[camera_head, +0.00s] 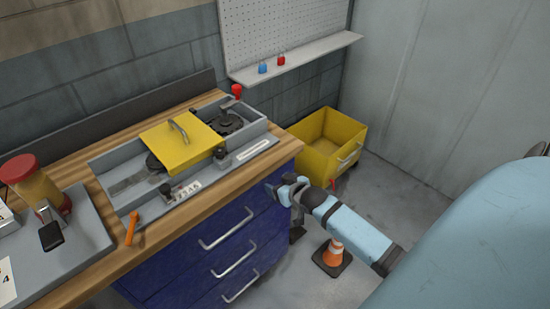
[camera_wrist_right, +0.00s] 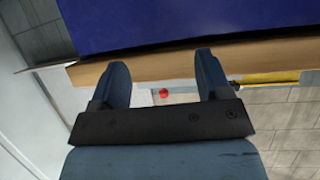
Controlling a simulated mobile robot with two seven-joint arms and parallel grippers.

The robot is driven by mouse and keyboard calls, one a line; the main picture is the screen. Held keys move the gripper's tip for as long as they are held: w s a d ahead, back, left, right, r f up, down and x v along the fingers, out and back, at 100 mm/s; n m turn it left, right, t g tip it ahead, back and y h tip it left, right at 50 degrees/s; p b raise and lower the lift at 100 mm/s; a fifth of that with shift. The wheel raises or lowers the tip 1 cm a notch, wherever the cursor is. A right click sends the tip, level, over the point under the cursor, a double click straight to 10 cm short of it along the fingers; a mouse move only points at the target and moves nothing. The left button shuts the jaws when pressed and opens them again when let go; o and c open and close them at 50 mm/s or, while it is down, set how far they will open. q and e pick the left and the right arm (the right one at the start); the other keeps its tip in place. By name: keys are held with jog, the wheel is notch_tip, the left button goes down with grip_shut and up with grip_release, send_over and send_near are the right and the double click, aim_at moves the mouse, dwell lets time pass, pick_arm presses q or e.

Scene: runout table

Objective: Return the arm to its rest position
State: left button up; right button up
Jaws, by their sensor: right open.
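My right arm (camera_head: 350,225) comes in from the right in the head view. Its gripper (camera_head: 281,188) is in front of the blue drawer cabinet (camera_head: 203,247), near the right end of the bench's wooden top. In the right wrist view the two fingers (camera_wrist_right: 163,72) stand apart with nothing held between them. The blue cabinet front (camera_wrist_right: 190,20) and the wooden bench edge (camera_wrist_right: 155,68) lie beyond the fingertips. My left gripper is in neither view.
The bench carries a grey fixture (camera_head: 120,160) with a yellow cover (camera_head: 182,147), an orange tool (camera_head: 132,228) and a grey tray (camera_head: 80,255). A yellow bin (camera_head: 315,165) and a traffic cone (camera_head: 333,255) stand on the floor. Open floor (camera_head: 385,185) lies right of the bin.

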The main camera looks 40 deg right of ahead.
jog(key=shift+m, duration=0.7)
jog(key=s+a+r+n+g+y+p, duration=0.1)
jog(key=s+a+n+y+p, duration=0.2)
jog(key=s+a, duration=1.8)
jog(key=a+n+p, duration=0.1)
jog(key=n+p, duration=0.1)
jog(key=p, duration=0.2)
jog(key=shift+g+y, duration=0.4)
jog(key=shift+c, duration=0.3)
